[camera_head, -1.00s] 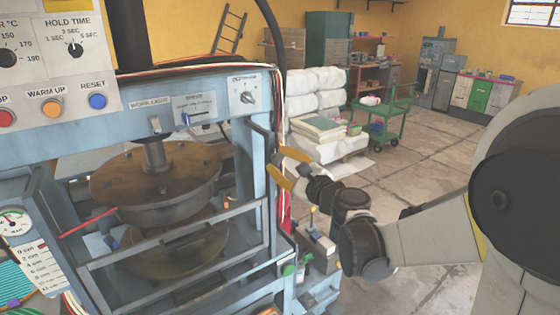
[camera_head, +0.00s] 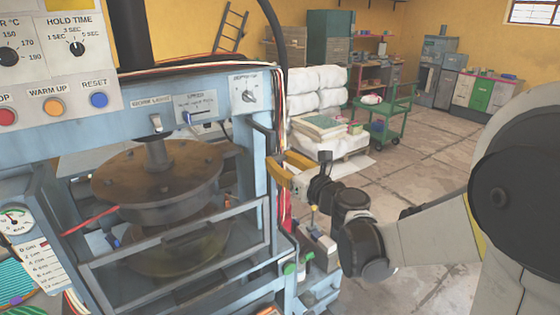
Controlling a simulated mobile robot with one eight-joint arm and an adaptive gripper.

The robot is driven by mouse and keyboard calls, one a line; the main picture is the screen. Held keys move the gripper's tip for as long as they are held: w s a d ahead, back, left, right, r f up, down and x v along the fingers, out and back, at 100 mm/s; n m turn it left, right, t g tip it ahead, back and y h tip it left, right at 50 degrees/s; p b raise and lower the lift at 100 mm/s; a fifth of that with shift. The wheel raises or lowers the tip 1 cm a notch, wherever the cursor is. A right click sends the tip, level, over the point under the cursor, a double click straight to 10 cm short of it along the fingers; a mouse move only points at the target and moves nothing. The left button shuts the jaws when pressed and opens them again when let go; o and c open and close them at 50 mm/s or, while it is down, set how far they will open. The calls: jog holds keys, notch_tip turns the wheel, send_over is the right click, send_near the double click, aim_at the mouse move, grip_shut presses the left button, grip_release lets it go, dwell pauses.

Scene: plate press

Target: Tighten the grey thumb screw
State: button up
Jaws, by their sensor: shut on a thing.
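My gripper (camera_head: 275,168), with yellow fingers, is at the right-hand post of the blue press (camera_head: 258,185). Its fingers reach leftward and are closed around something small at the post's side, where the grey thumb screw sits. The screw itself is hidden between the fingers and too small to make out. I cannot tell how far in it is turned.
The press's guard rail (camera_head: 180,245) and round platen (camera_head: 160,180) lie left of my gripper. A dark handle and red and white cables run close by on the post. A pallet of white sacks (camera_head: 318,80) and a green cart (camera_head: 385,115) stand behind.

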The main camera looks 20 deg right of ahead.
jog(key=shift+m, duration=0.3)
jog(key=o, duration=1.2)
jog(key=shift+s, duration=0.1)
jog(key=v, duration=1.1)
jog(key=shift+s, duration=0.35)
jog(key=shift+d, duration=0.15)
jog(key=shift+c, duration=0.2)
